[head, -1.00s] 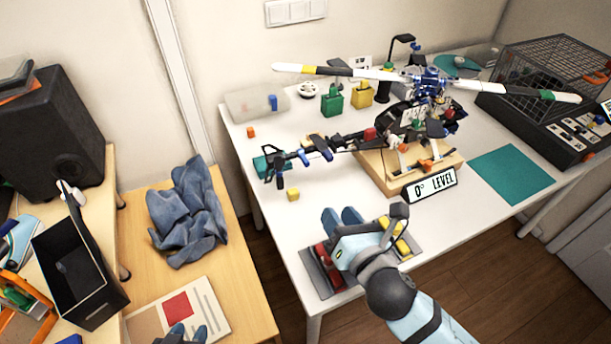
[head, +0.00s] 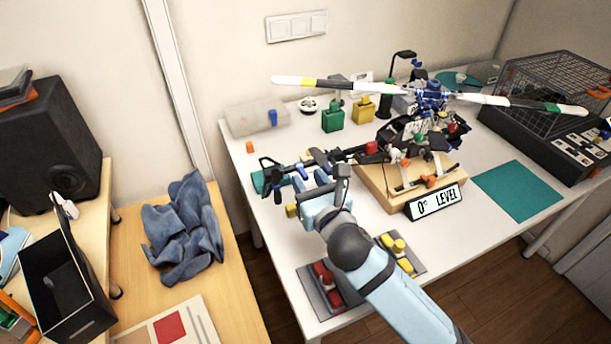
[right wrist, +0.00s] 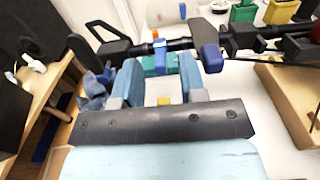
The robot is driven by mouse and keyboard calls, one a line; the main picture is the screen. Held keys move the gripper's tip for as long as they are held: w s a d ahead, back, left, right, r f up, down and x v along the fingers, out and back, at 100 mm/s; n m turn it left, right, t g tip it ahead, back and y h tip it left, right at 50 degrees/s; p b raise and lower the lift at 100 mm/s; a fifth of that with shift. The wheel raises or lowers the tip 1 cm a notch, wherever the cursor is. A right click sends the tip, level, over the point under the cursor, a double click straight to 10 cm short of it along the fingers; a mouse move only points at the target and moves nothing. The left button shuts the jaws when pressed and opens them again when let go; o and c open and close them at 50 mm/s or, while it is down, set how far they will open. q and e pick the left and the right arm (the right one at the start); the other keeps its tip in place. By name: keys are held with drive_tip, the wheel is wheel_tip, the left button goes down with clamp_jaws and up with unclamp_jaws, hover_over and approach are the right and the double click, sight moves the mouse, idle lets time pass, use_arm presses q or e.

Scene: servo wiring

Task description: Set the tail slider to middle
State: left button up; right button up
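The model helicopter (head: 428,100) stands on a wooden block, its dark tail boom (head: 345,155) reaching left over the white table. My right gripper (head: 310,181) is at the tail end, just in front of the boom. In the right wrist view the open right gripper (right wrist: 160,72) has its two blue fingers apart. A blue piece on the boom, seemingly the tail slider (right wrist: 160,58), shows between the fingertips; contact cannot be told. A second, darker blue part (right wrist: 211,58) sits on the boom just right of the right finger. My left gripper is out of view.
A tray with red pieces (head: 318,292) and one with yellow pieces (head: 413,268) lie near the front edge. Green (head: 332,119) and yellow (head: 363,110) containers stand behind the boom. A teal mat (head: 518,190) lies right.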

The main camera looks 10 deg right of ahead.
drive_tip(key=shift+w+a, duration=0.15)
drive_tip(key=shift+w, duration=0.85)
clamp_jaws()
drive_tip(key=shift+r+p, duration=0.2)
drive_tip(key=shift+p, duration=0.6)
drive_tip(key=shift+d, duration=0.3)
drive_tip(key=shift+f, duration=0.25)
drive_tip(key=shift+c, duration=0.5)
unclamp_jaws()
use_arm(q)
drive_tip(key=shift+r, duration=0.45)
use_arm(e)
drive_tip(key=shift+o, duration=0.5)
